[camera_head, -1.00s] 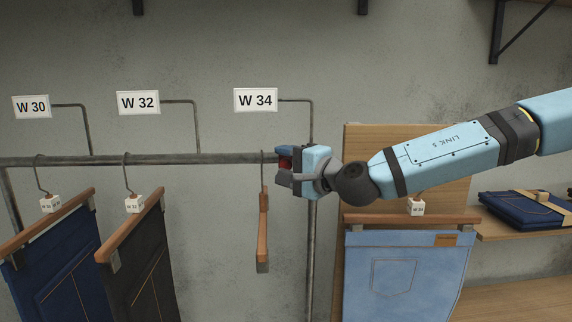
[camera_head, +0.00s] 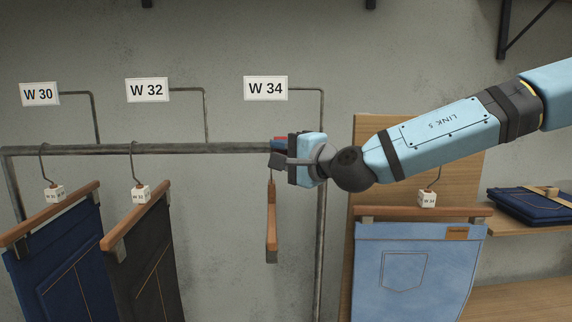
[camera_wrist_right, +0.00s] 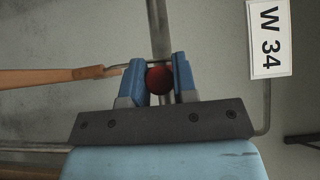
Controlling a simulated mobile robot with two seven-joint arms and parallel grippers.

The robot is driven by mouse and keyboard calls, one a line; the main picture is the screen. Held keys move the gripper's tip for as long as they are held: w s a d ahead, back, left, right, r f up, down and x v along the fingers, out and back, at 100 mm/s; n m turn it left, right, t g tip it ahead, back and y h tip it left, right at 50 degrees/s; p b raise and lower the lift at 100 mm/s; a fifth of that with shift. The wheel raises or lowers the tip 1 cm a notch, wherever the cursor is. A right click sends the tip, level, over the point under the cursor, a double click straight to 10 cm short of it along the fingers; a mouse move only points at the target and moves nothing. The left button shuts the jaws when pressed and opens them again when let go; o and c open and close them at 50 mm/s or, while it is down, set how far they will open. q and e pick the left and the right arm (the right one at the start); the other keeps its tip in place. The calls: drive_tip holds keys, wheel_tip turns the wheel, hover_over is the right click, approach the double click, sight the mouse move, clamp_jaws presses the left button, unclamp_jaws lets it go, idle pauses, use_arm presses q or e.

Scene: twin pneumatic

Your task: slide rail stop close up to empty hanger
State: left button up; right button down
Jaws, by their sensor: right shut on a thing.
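The rail stop (camera_wrist_right: 159,80) is a dark red round piece on the grey rail (camera_head: 200,148). My right gripper (camera_wrist_right: 159,82) is shut on it, one blue finger on each side. In the head view my right gripper (camera_head: 279,150) is at the rail's right part and mostly hides the stop. The empty hanger (camera_head: 271,225), wooden and seen nearly edge-on, hangs right below the fingers, which hide its hook. In the right wrist view the hanger (camera_wrist_right: 50,77) reaches in from the left, its hook close to the fingers. I cannot tell whether they touch. My left gripper is not in view.
Dark trousers (camera_head: 145,255) and blue trousers (camera_head: 60,265) hang further left on the rail. The W 34 sign (camera_head: 266,88) stands above the gripper on a bent post. Light blue jeans (camera_head: 412,270) hang at right before a wooden panel. The rail between the trousers and hanger is clear.

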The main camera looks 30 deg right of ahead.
drive_tip(key=shift+s+d, duration=0.1)
drive_tip(key=shift+d, duration=0.15)
drive_tip(key=c, duration=0.9)
unclamp_jaws()
drive_tip(key=shift+a, duration=0.1)
drive_tip(key=shift+b+v, duration=1.05)
drive_tip(key=shift+v, duration=5.85)
